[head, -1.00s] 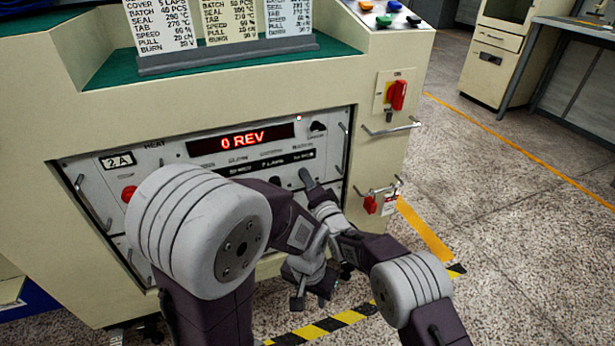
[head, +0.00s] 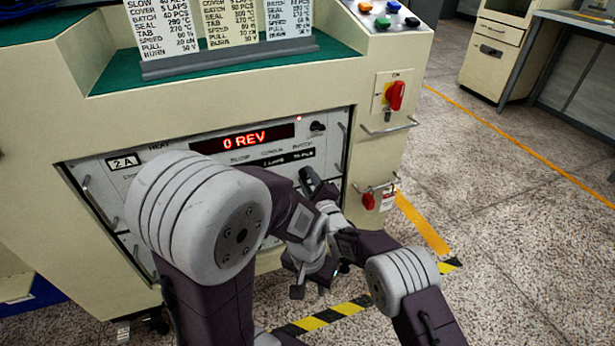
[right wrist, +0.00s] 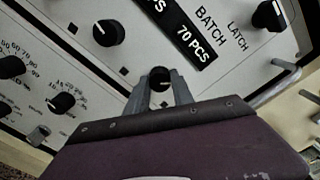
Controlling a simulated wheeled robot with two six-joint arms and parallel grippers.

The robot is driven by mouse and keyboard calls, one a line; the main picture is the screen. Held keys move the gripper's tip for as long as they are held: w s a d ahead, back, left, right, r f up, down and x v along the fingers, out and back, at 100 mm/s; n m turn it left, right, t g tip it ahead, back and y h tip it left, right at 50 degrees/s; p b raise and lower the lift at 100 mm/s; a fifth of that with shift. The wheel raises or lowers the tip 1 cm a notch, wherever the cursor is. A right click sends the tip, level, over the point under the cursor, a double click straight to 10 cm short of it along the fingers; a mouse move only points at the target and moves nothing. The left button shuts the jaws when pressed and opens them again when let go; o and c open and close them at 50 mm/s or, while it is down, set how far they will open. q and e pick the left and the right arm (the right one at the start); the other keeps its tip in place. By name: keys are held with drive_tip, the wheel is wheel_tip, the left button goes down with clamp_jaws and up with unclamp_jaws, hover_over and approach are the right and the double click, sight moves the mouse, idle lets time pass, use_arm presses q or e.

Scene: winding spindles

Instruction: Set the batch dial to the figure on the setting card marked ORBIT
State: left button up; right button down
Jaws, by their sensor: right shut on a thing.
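The batch dial (right wrist: 160,76) is a small dark knob on the pale panel, below the word BATCH and a black window (right wrist: 190,38) reading 70 PCS. My right gripper (right wrist: 161,84) is shut on it, one finger on each side; in the head view this gripper (head: 305,180) is at the panel's right part. My left gripper (head: 310,288) hangs low in front of the machine, empty, its fingers seemingly apart. Three setting cards, left (head: 163,30), middle (head: 231,24) and right (head: 288,18), stand on top. Their headings are cut off, so ORBIT cannot be picked out. The left reads BATCH 40 PCS.
A red display (head: 244,141) reads 0 REV. Other knobs, including a latch knob (right wrist: 268,15) and another knob (right wrist: 108,33), sit close to the batch dial. A red switch (head: 396,95) and metal handles stick out at the right. Open floor lies to the right.

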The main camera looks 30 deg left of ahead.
drive_tip(key=m+p, duration=0.1)
drive_tip(key=m, duration=0.5)
drive_tip(key=shift+f, duration=0.1)
idle(0.6)
drive_tip(key=c, duration=1.1)
unclamp_jaws()
